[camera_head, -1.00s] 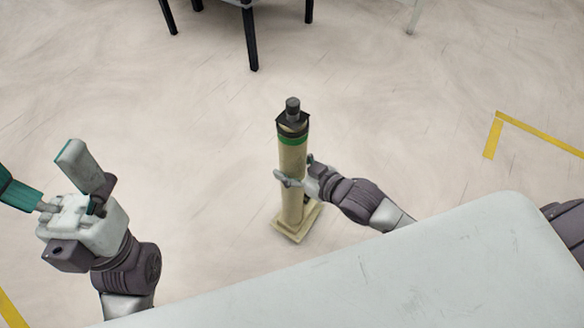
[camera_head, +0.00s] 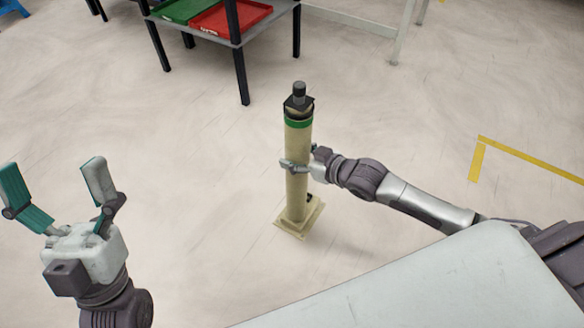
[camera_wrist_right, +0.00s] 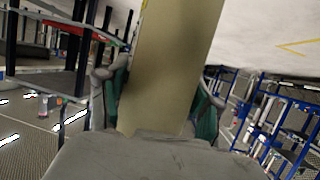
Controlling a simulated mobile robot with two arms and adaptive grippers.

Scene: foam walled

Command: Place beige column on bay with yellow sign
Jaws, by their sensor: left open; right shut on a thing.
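The beige column (camera_head: 297,185) stands nearly upright in the middle of the head view, with a square base, a green band and a dark cap on top. My right gripper (camera_head: 292,165) is shut on its shaft at mid height. In the right wrist view the column (camera_wrist_right: 170,65) fills the centre between the two fingers (camera_wrist_right: 160,110). I cannot tell whether its base touches the floor. My left gripper (camera_head: 70,190) is open and empty at the left, apart from the column. No yellow sign is in view.
A dark-legged table (camera_head: 222,35) with a green tray (camera_head: 180,10) and a red tray (camera_head: 232,18) stands at the back. Yellow floor tape (camera_head: 477,160) marks a corner at right. Blue racks (camera_wrist_right: 275,115) show in the right wrist view. The floor around the column is clear.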

